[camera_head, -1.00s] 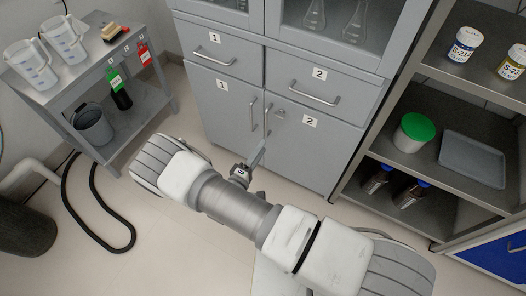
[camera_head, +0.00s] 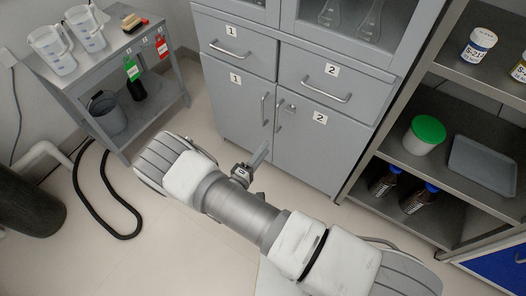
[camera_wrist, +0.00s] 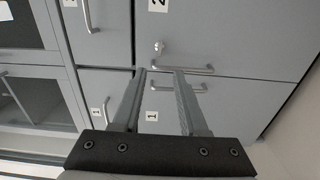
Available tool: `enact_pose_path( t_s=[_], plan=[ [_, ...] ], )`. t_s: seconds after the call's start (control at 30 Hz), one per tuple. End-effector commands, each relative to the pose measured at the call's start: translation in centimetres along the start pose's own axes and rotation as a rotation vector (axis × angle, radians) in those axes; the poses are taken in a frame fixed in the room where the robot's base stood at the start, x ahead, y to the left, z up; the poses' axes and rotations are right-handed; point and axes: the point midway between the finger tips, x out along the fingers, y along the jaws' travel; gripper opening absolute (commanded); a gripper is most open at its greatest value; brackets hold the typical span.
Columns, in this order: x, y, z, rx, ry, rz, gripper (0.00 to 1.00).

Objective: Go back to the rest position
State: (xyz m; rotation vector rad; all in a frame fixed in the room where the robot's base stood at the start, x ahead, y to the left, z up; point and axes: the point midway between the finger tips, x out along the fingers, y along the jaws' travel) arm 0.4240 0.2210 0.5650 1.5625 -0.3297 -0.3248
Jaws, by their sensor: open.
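My gripper (camera_wrist: 157,102) is open and empty in the wrist view, with its two fingers pointing at the grey cabinet (camera_wrist: 240,40). One finger of it also shows in the head view (camera_head: 258,155), in front of the lower cabinet doors. The lower door marked 1 (camera_head: 240,108) and the lower door marked 2 (camera_head: 315,150) look closed. Their upright handles and a key lock show near the seam between them. In the wrist view the door handles appear beyond the fingertips; I cannot tell the exact gap. My arm hides part of the floor.
A black hose (camera_head: 112,232) lies on the floor. At right, an open shelf (camera_head: 430,160) holds jars, a green-lidded tub (camera_head: 425,134) and a grey tray (camera_head: 484,165). Floor before the cabinet is clear.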

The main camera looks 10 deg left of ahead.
Motion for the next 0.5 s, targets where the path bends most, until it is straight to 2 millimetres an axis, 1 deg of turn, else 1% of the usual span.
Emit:
enact_pose_path(
  t_s=[0.33,0.43,0.5],
  plan=[
    [0.1,0.2,0.0,0.002,-0.009,-0.001,0.42],
    [0.8,1.5,0.4,0.006,-0.057,-0.010,0.42],
    [1.6,3.1,0.8,0.012,-0.121,-0.024,0.42]
  ],
)
